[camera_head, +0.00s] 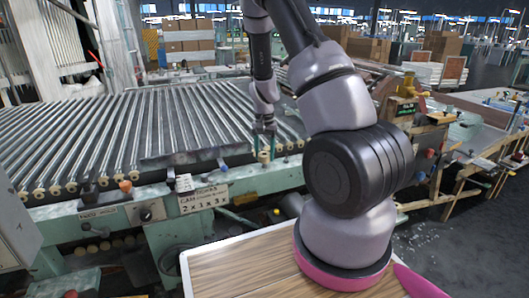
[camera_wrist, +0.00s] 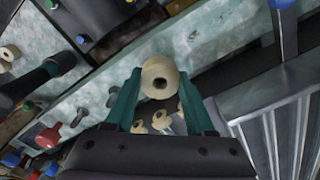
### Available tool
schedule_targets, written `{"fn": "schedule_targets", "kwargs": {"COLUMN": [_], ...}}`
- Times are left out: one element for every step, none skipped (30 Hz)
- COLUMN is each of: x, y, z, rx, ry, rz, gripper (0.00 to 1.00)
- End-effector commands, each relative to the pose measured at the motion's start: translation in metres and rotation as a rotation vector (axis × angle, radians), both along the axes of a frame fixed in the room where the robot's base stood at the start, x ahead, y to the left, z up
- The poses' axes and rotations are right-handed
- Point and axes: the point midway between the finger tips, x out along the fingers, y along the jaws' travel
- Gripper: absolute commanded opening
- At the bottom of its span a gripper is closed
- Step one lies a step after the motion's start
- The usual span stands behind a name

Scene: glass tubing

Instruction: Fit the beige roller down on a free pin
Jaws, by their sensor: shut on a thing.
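The beige roller (camera_wrist: 160,68) is a short cylinder with a dark hole through its middle. It sits between the two teal fingers of my gripper (camera_wrist: 159,84) in the wrist view, with a finger against each side. In the head view, my gripper (camera_head: 264,148) points down at the near right edge of the roller conveyor, and the beige roller (camera_head: 264,157) shows small between its fingertips. Several other beige rollers stand along the conveyor's edge, one of them at the left (camera_head: 55,189).
The conveyor (camera_head: 130,120) with long metal rollers fills the left and middle. A sign (camera_head: 203,198) hangs on its green frame. A wood-topped table (camera_head: 235,262) lies in front. A cluttered workbench (camera_head: 420,110) stands at the right. Knobs and dark fittings crowd the wrist view's left.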

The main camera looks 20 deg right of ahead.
Motion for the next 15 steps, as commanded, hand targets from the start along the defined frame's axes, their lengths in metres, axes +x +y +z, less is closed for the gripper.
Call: {"fn": "schedule_targets", "kwargs": {"x": [0.0,0.0,0.0,0.0,0.0,0.0,0.0,0.0,0.0,0.0,0.0,0.0,0.0,0.0,0.0], "y": [0.0,0.0,0.0,0.0,0.0,0.0,0.0,0.0,0.0,0.0,0.0,0.0,0.0,0.0,0.0], "z": [-0.001,-0.002,-0.003,-0.004,-0.004,-0.005,-0.006,-0.007,-0.008,-0.009,-0.009,-0.01,-0.011,-0.012,-0.013], "rx": [0.0,0.0,0.001,0.0,0.0,0.0,0.0,0.0,0.0,0.0,0.0,-0.001,0.0,0.0,0.0], "ry": [0.0,0.0,0.001,0.0,0.0,0.0,0.0,0.0,0.0,0.0,0.0,-0.001,0.0,0.0,0.0], "rz": [0.0,0.0,0.0,0.0,0.0,0.0,0.0,0.0,0.0,0.001,0.001,0.001,0.001,0.001,0.001], "gripper": [0.0,0.0,0.0,0.0,0.0,0.0,0.0,0.0,0.0,0.0,0.0,0.0,0.0,0.0,0.0]}}
